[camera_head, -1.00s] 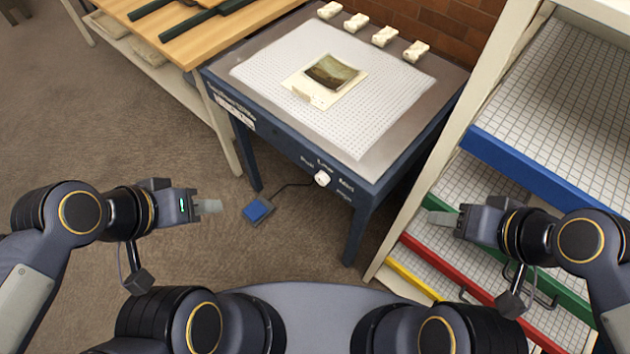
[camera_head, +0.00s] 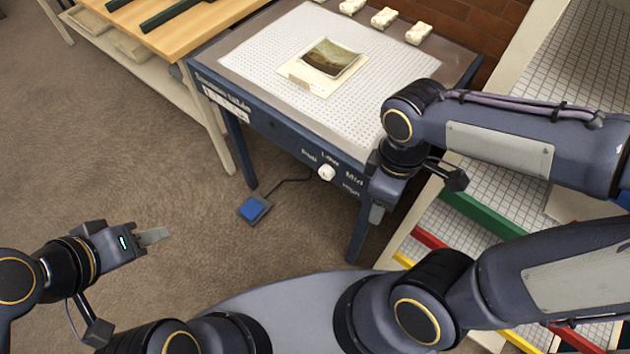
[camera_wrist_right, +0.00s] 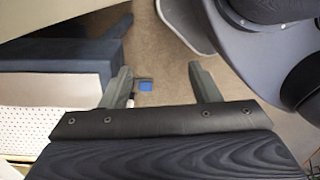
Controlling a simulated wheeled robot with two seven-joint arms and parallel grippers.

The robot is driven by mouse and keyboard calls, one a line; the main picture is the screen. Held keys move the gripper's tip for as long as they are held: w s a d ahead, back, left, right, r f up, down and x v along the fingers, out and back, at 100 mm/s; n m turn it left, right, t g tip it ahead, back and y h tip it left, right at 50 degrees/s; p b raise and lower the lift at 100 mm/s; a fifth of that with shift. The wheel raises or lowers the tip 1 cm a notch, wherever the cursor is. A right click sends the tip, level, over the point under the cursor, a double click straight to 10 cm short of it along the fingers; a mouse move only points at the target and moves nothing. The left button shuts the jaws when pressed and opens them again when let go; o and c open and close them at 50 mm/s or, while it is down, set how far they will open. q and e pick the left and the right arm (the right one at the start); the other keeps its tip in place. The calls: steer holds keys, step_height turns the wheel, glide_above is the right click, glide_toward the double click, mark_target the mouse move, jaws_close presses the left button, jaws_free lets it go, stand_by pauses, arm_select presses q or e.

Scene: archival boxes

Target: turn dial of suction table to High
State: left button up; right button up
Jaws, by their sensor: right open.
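The suction table (camera_head: 262,128) is dark blue with a perforated white top. The dial's pointing direction is too small to tell. My right gripper (camera_head: 376,214) hangs near the table's front right corner, to the right of the dial and apart from it. In the right wrist view its two fingers (camera_wrist_right: 163,86) are spread with nothing between them. My left gripper (camera_head: 153,236) is over the floor at lower left; its finger gap is not visible.
A picture on a cream mount (camera_head: 325,62) lies on the tabletop, with several white blocks (camera_head: 384,18) along the back. A blue foot pedal (camera_head: 254,208) is on the floor. A wooden bench (camera_head: 190,30) stands left; a shelf unit with coloured edges (camera_head: 480,213) stands right.

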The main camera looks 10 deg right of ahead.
steer(key=w+a+f+n+h+b, duration=0.1)
steer(key=w+f+n+h+b, duration=0.25)
steer(key=f+n+h, duration=0.35)
steer(key=n+t+h+b, duration=0.75)
steer(key=n+t, duration=0.45)
steer(key=n, duration=0.6)
glide_toward(324, 176)
steer(key=b+x, duration=0.1)
steer(key=x, duration=0.7)
steer(key=shift+w+d+b, duration=0.2)
steer(key=shift+w+b, duration=0.05)
steer(key=shift+b, duration=0.1)
steer(key=c, duration=1)
